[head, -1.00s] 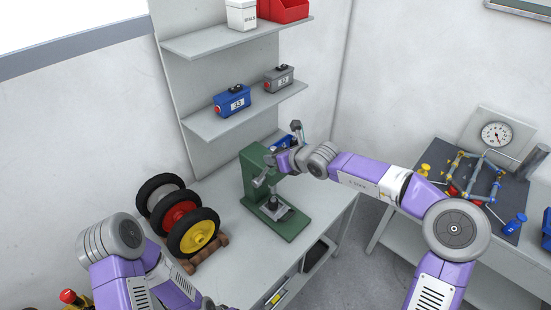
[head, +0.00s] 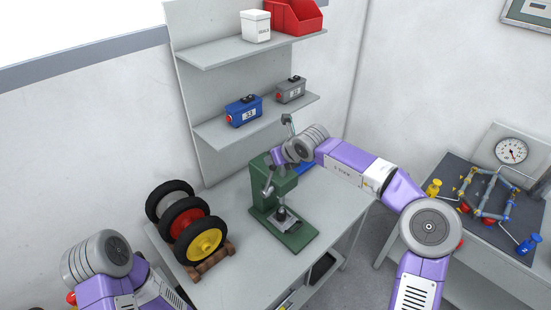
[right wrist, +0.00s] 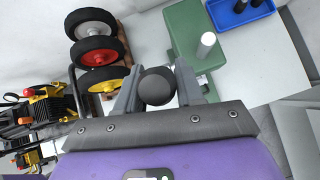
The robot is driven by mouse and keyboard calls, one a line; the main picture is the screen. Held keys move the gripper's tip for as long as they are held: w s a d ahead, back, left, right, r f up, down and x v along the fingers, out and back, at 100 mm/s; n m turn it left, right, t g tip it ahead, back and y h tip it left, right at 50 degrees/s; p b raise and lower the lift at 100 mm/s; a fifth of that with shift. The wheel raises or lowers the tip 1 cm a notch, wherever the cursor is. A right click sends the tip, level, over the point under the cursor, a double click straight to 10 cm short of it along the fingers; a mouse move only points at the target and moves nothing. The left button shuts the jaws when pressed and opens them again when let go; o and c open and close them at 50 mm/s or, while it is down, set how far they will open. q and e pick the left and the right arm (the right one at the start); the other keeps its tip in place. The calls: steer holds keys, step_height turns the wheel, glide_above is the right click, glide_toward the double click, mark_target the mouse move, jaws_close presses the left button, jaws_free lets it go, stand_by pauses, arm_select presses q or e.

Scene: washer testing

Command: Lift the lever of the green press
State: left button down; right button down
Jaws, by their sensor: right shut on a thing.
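The green press (head: 260,198) stands on the grey table, with its base plate toward the front right. My right gripper (head: 271,160) is at the top of the press, with its fingers small and partly hidden in the head view. In the right wrist view my right gripper (right wrist: 157,92) is shut on a dark round knob (right wrist: 156,86), which sits between the two fingers and appears to be the lever's end. The green press (right wrist: 183,27) lies just beyond the fingers there. My left arm is at the lower left of the head view, its gripper out of the picture.
Several coloured wheels (head: 187,215) stand on a wooden rack left of the press. Shelves (head: 232,131) with blue and grey boxes rise behind it. A blue tray (right wrist: 240,14) lies close to the press. Another table with a gauge (head: 511,150) stands right.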

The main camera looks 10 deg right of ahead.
steer(key=shift+a+r, duration=0.1)
steer(key=shift+r, duration=0.05)
steer(key=c, duration=1)
jaws_free()
steer(key=shift+w, duration=0.1)
steer(key=shift+o, duration=1.1)
steer(key=shift+w+a, duration=0.1)
steer(key=shift+s+d+r, duration=0.15)
steer(key=shift+s+d, duration=0.1)
steer(key=v, duration=0.6)
steer(key=shift+s+r+b, duration=0.25)
steer(key=shift+r+b, duration=0.05)
steer(key=shift+r, duration=0.05)
